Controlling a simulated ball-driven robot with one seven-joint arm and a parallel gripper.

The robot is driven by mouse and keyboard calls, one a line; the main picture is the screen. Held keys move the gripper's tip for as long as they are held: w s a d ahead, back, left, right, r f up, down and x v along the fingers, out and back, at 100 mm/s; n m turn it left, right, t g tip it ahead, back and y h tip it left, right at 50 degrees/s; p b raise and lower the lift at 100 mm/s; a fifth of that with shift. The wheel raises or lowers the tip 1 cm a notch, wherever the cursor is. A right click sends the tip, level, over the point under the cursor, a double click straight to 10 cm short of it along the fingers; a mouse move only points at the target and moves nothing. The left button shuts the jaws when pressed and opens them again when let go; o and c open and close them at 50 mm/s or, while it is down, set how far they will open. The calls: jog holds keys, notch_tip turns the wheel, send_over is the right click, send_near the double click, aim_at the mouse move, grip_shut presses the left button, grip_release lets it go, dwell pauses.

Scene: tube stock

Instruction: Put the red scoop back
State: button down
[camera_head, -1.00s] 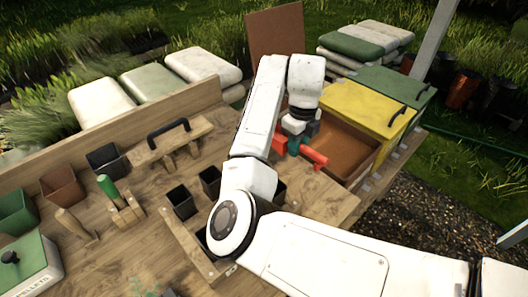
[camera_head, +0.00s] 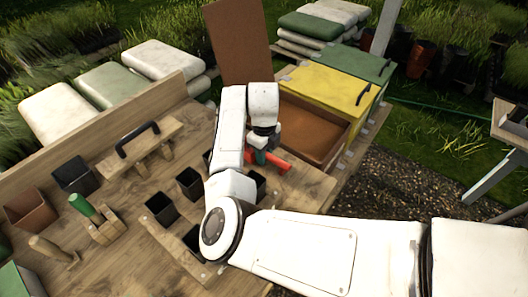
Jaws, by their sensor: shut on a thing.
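My gripper (camera_head: 262,156) is shut on the red scoop (camera_head: 278,165) and holds it in the upper middle of the picture. The scoop's red part shows on the right side of the gripper, with a little red on its left; the rest is hidden behind my gripper and arm. The scoop is over or near the bench's right end, in front of the open bin (camera_head: 343,141). I cannot tell its height above the bench. The bin's brown lid (camera_head: 236,42) stands up, and brown material (camera_head: 312,127) shows inside.
A yellow bin (camera_head: 326,87) and a green bin (camera_head: 357,66), both closed, stand behind the open bin. The bench (camera_head: 130,215) carries several black pots (camera_head: 161,208), a wooden tool with a black handle (camera_head: 140,148) and a green-handled tool (camera_head: 83,206). Gravel lies to the right.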

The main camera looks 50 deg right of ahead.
jog(key=shift+f, duration=0.1)
jog(key=shift+f, duration=0.1)
jog(key=c, duration=0.9)
grip_release()
notch_tip(320, 180, up, 12)
jog(key=shift+r+b, duration=0.2)
jog(key=shift+b, duration=1.05)
